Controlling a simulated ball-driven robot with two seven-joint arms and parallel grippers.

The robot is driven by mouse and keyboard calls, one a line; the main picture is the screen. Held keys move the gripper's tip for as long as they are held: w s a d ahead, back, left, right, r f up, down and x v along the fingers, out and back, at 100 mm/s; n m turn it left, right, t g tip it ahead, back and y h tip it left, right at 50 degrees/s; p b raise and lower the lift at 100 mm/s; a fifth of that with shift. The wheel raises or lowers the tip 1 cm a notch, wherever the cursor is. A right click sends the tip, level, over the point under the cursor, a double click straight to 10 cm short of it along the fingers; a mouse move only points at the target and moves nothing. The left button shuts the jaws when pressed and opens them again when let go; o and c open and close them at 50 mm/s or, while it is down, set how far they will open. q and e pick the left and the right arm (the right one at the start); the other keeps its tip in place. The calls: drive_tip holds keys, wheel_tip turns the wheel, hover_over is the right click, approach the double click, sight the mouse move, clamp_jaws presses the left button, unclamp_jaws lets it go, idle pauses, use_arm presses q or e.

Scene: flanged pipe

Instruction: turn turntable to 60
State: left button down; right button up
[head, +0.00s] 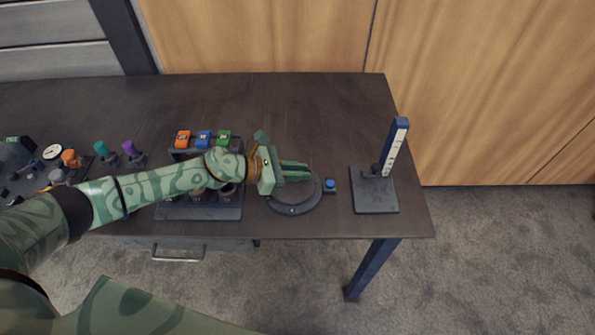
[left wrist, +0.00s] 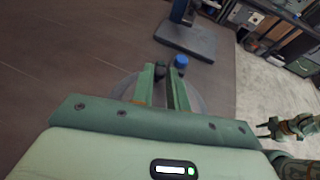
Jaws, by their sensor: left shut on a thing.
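The turntable (head: 292,210) is a dark grey round disc on the table, right of the middle in the head view. Its far part is hidden under my left gripper (head: 307,172). In the left wrist view its grey rim (left wrist: 198,104) shows on both sides of the fingers. My left gripper reaches over it from the left. Its fingers are shut on a small dark knob (left wrist: 161,71) at the fingertips, which looks like part of the turntable. A green gripper, seemingly my right one (left wrist: 272,128), is small at the right of the left wrist view; its jaw state is unclear.
A blue button (head: 330,184) on a dark base stands just right of the turntable. Farther right is an upright scale post (head: 397,148) on a dark plate. A rack with orange, blue and green blocks (head: 204,139) lies behind my forearm. The table's back right is clear.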

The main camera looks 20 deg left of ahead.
idle(0.3)
use_arm(q)
drive_tip(key=c, duration=1.4)
unclamp_jaws()
drive_tip(key=shift+o, duration=0.2)
drive_tip(key=v, duration=1.6)
drive_tip(key=shift+a, duration=0.2)
